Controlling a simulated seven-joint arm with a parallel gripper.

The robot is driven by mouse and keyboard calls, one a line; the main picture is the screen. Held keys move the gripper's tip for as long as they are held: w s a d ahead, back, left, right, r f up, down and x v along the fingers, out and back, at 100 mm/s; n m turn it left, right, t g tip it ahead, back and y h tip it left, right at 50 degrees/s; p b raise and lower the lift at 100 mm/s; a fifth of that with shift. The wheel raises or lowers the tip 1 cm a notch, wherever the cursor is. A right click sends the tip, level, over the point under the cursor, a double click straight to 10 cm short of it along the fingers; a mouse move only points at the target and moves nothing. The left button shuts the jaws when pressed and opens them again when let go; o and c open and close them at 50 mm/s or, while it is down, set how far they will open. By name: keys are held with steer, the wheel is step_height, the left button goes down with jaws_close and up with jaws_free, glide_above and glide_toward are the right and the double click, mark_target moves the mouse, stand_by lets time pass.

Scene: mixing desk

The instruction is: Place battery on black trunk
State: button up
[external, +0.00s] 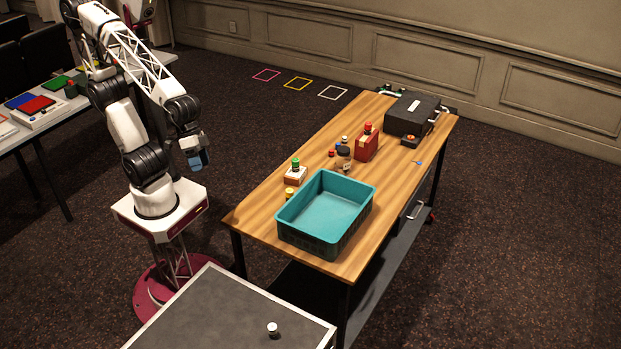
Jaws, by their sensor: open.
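A dark-topped trunk with pale metal edges (215,312) stands in the front, apart from the wooden table. A small white and grey cylinder (272,329) stands upright on its top near the right edge. I cannot tell which small thing is the battery; the pieces on the table are too small to name surely. My gripper (201,163) is open and hangs in the air left of the wooden table. It is apart from all objects, and its fingertips show only small and dark.
Bare tabletop lies right of the bin. Another table with coloured panels stands at left.

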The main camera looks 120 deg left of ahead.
steer(key=s+a+m+g+y, duration=0.1)
steer(key=s+a+m, duration=0.2)
steer(key=s, duration=0.3)
steer(key=s+a+m+g+y, duration=0.1)
steer(key=s+a+m, duration=0.1)
steer(key=s, duration=0.5)
steer(key=shift+s+a+m+g, duration=0.2)
steer(key=shift+a+m+g, duration=0.15)
steer(key=shift+a, duration=0.5)
